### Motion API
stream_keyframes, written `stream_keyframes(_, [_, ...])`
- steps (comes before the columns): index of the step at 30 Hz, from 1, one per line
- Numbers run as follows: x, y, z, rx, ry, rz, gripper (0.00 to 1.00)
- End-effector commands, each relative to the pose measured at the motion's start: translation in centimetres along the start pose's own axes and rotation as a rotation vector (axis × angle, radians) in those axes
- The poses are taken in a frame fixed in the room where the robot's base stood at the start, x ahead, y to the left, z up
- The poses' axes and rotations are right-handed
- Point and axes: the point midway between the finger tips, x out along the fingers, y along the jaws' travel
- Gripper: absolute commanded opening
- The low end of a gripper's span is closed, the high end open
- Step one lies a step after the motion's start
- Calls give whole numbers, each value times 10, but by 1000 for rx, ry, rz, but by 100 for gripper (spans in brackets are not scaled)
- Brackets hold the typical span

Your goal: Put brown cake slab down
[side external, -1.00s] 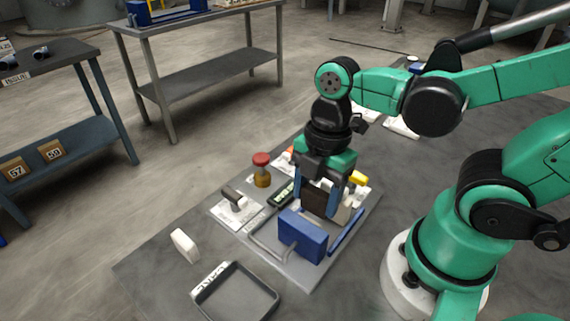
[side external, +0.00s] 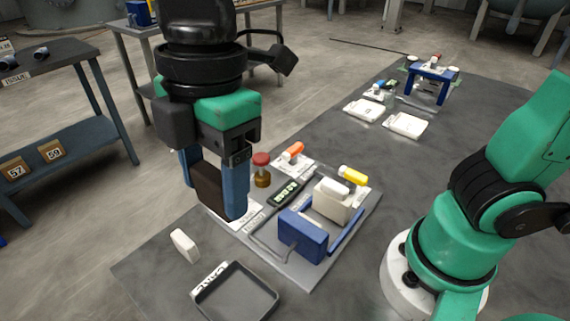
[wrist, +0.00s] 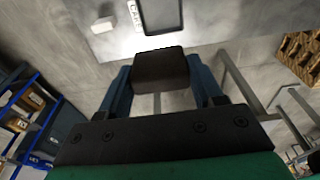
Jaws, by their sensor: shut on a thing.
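My gripper (side external: 215,185) is shut on the brown cake slab (side external: 209,186), with a blue finger on each side of it. It holds the slab in the air above the left part of the dark bench top. In the wrist view the slab (wrist: 160,70) shows dark brown between the two blue fingers. A dark-rimmed tray with a white label reading CAKE (side external: 212,277) lies on the bench at the front, apart from and below the slab. The tray also shows in the wrist view (wrist: 146,20), beyond the slab.
The press with a blue block (side external: 301,235) and a cream block (side external: 335,203) stands on a grey plate right of my gripper. A white block (side external: 185,245) stands left of the tray. A red-capped jar (side external: 262,170) is behind. The bench around the tray is mostly clear.

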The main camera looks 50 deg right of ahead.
Motion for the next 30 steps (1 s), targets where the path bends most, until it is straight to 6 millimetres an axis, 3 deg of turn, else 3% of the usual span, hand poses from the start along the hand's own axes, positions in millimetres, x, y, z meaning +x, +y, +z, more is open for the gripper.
stream_keyframes(5, [7,-4,-14,1,2,0,7])
stream_keyframes(21, [123,-3,0,2,2,0,7])
stream_keyframes(30, [154,-4,4,1,2,0,7])
